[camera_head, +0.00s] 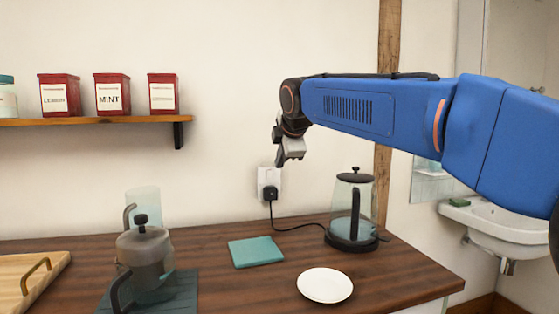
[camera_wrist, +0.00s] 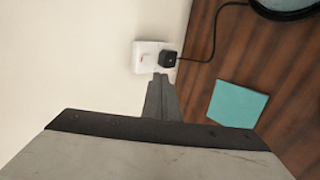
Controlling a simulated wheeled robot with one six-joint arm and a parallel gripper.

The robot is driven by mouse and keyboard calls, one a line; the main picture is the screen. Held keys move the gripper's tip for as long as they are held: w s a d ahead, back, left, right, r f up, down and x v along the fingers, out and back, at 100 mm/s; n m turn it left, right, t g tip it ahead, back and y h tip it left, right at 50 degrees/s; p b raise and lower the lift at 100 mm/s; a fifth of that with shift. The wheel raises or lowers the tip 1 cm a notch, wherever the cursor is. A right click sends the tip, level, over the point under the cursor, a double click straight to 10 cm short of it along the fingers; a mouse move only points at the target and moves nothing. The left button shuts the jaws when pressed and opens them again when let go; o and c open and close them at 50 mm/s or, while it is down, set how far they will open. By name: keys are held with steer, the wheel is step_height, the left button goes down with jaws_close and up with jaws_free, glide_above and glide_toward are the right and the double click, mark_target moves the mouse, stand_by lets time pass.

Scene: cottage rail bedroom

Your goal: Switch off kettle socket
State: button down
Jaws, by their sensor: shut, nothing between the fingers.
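The white wall socket (camera_head: 264,178) is on the wall behind the counter, with a black plug (camera_head: 270,193) in it. In the wrist view the socket (camera_wrist: 145,57) shows a small pale switch (camera_wrist: 146,59) beside the black plug (camera_wrist: 168,58). The switch's position is too small to tell. A black cord runs from the plug to the glass kettle (camera_head: 352,212), which stands on its black base. My gripper (camera_head: 280,163) is shut and empty, just above the socket in the head view. Its fingertips (camera_wrist: 160,76) appear just short of the socket in the wrist view; contact cannot be told.
A teal mat (camera_head: 256,252) and a white plate (camera_head: 325,286) lie on the wooden counter (camera_head: 215,290). A glass press (camera_head: 145,260) and a wooden board (camera_head: 30,278) are at the left. Red tins (camera_head: 112,94) stand on a shelf (camera_head: 90,122).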

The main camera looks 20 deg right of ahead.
mark_target(270, 171)
steer(key=shift+w+f, duration=0.75)
steer(key=shift+w, duration=0.85)
steer(key=shift+w+f, duration=0.75)
steer(key=shift+w, duration=0.85)
steer(key=shift+w+f, duration=0.75)
steer(key=shift+w, duration=0.85)
steer(key=shift+w+r, duration=0.15)
steer(key=shift+w, duration=0.2)
steer(key=shift+r, duration=0.15)
steer(key=shift+r, duration=0.65)
steer(key=shift+s, duration=0.1)
